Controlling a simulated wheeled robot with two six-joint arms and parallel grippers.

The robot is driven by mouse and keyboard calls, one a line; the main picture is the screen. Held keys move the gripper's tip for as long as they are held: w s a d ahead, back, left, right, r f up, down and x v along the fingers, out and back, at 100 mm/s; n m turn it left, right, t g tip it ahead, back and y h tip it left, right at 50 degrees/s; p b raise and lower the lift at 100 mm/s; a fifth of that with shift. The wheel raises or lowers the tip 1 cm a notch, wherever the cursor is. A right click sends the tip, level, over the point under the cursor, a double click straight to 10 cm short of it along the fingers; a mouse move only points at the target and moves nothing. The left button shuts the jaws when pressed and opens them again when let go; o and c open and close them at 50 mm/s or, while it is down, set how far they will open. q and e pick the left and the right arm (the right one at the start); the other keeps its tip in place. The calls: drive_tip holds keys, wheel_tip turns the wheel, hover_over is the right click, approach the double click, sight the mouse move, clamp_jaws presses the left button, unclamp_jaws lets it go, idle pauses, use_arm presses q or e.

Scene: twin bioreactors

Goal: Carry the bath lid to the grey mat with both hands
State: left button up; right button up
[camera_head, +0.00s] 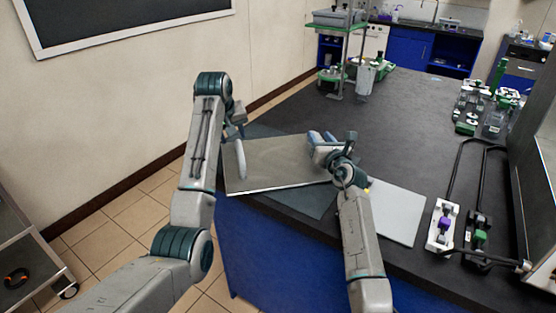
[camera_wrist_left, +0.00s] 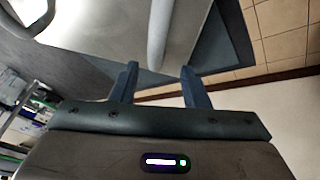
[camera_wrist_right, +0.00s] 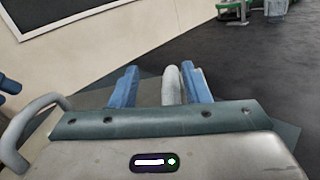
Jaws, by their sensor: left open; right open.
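The bath lid (camera_head: 275,163) is a flat metallic plate with a loop handle at each end. It lies over the dark grey mat (camera_head: 312,203), which shows around its edges. My left gripper (camera_head: 240,128) is open at the lid's left handle (camera_head: 241,160); in the left wrist view this handle (camera_wrist_left: 158,35) lies between the fingertip lines (camera_wrist_left: 160,70). My right gripper (camera_head: 322,145) is open at the other end; in the right wrist view the right handle (camera_wrist_right: 171,85) shows between its fingers (camera_wrist_right: 160,75), nearer one. Contact with the handles cannot be told.
A pale flat panel (camera_head: 397,211) lies on the dark counter (camera_head: 415,110) right of the mat. A black tubular frame (camera_head: 480,160) and purple and green clamps (camera_head: 444,226) stand further right. A green stand (camera_head: 345,60) is at the back. The counter's middle is clear.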

sight(327, 173)
drive_tip(key=f, duration=0.3)
drive_tip(key=shift+s, duration=0.25)
drive_tip(key=shift+s+r, duration=0.1)
drive_tip(key=shift+s, duration=0.4)
drive_tip(key=s, duration=0.1)
drive_tip(key=s+d+r, duration=0.1)
drive_tip(key=s, duration=0.1)
drive_tip(key=s+d, duration=0.1)
drive_tip(key=s, duration=0.1)
drive_tip(key=shift+r, duration=0.15)
drive_tip(key=shift+s+d+r, duration=0.3)
drive_tip(key=shift+s+d, duration=0.05)
drive_tip(key=shift+s, duration=0.2)
use_arm(q)
drive_tip(key=shift+w+d+r, duration=0.1)
drive_tip(key=shift+d+r, duration=0.1)
use_arm(e)
drive_tip(key=shift+r, duration=0.1)
use_arm(q)
drive_tip(key=shift+a, duration=0.1)
use_arm(e)
drive_tip(key=shift+a+r, duration=0.1)
drive_tip(key=shift+a, duration=0.05)
